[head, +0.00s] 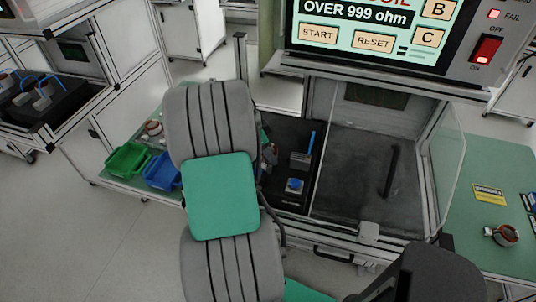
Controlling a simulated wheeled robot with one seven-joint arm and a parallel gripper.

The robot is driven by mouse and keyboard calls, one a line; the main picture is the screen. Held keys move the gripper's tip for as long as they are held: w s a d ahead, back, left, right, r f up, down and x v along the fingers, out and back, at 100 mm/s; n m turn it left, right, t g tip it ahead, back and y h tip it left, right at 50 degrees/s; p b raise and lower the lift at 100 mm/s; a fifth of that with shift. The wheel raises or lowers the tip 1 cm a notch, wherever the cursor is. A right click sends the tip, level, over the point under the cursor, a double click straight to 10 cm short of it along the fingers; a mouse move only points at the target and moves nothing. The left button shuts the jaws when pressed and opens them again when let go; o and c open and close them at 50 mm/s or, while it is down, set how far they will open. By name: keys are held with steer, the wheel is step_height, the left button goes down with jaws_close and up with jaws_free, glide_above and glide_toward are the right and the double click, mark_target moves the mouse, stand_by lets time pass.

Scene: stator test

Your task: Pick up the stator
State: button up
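A stator (505,236), a small ring with a reddish-brown inside and a pale tab on its left, lies on the green right-hand bench top (455,215). More small round parts (153,129), partly hidden and too small to tell apart, lie on the green left-hand bench beside my arm. My grey arm with a green pad rises through the middle of the view and covers part of the left bench and the tester. I cannot make out my gripper; the arm's far end hides that area.
The tester's screen reads "OVER 999 ohm". Below it is a black fixture plate with a blue-handled clamp (302,158) and a clear-walled bay (370,170). A yellow label (489,194) lies near the stator.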

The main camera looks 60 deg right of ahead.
jaws_close()
steer(key=shift+r, duration=0.2)
